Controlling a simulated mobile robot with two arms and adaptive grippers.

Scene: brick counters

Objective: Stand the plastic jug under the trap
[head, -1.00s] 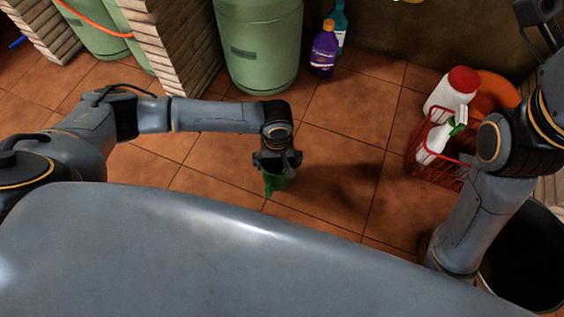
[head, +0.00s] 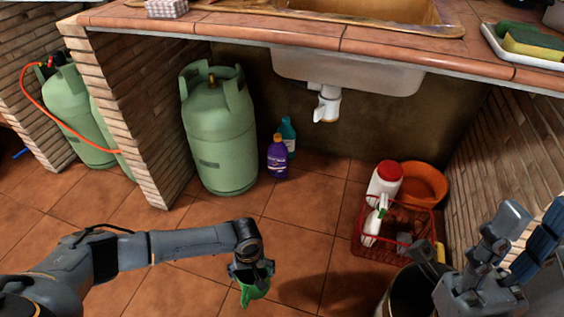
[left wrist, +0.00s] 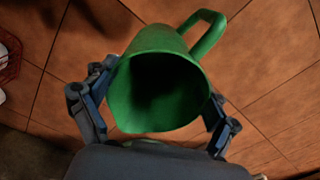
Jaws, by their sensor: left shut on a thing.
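The green plastic jug (head: 256,289) is held in my left gripper (head: 251,270), low in the middle of the head view. In the left wrist view the jug (left wrist: 160,95) sits between both fingers, its open mouth facing the camera and its handle at the upper right. The inside is dark. The white trap (head: 328,103) hangs under the sink basin (head: 345,75), farther back and to the right of the jug. The jug is out in front of the cabinet bay. My right gripper (head: 490,250) is at the lower right, partly cut off; its opening is unclear.
A green gas cylinder (head: 218,135), a purple bottle (head: 277,158) and a teal bottle (head: 287,135) stand left of the trap. A red basket (head: 358,240) with bottles and an orange bucket (head: 425,183) stand right. The tiled floor (head: 325,195) below the trap is clear.

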